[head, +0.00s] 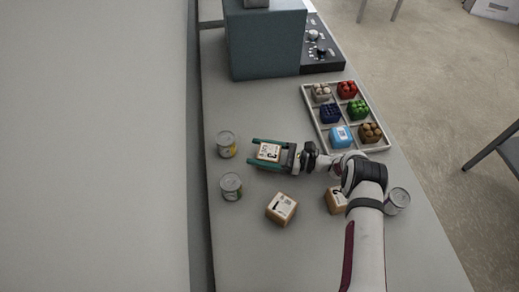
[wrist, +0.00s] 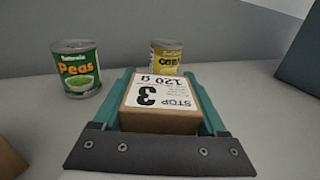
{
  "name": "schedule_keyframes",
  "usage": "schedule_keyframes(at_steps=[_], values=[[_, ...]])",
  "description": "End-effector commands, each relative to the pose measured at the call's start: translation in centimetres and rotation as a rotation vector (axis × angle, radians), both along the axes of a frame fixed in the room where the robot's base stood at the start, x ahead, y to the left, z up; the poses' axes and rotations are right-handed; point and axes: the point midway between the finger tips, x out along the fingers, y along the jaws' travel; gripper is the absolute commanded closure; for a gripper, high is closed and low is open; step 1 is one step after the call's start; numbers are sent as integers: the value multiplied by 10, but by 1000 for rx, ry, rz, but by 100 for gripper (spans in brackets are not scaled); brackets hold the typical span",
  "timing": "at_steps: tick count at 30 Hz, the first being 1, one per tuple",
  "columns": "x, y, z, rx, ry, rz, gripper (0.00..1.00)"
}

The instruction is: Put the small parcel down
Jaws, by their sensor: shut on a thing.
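The small parcel (head: 269,152) is a brown box with a white label on top. In the wrist view the parcel (wrist: 158,106) shows a label reading "STOP 3 120 g". My gripper (head: 268,153) has a green finger on each side of the parcel and is shut on it. In the wrist view the gripper (wrist: 160,100) frames the box left and right. I cannot tell whether the parcel's underside touches the table (head: 240,250). Two other brown parcels with labels are near: one (head: 282,208) in front, one (head: 336,200) partly behind my arm.
A corn can (head: 226,145) stands left of the gripper, a peas can (head: 231,187) front left, and another can (head: 397,201) right of my arm. A divided tray (head: 312,112) with several small items lies at right. A dark teal box (head: 265,45) stands at the back. Table is clear front left.

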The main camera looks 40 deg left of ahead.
Motion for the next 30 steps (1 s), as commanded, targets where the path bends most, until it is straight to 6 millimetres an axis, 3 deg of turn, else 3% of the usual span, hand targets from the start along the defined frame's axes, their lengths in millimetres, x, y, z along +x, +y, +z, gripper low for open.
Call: schedule_keyframes(at_steps=[2,3,6,13,17,24,30], values=[[0,0,0,0,0,0,86],[0,0,0,0,0,0,20],[0,0,0,0,0,0,2],[0,0,0,0,0,0,0],[1,-3,14,0,0,-1,0],[30,-69,11,-1,0,-5,0],[44,-104,12,0,0,-1,0]])
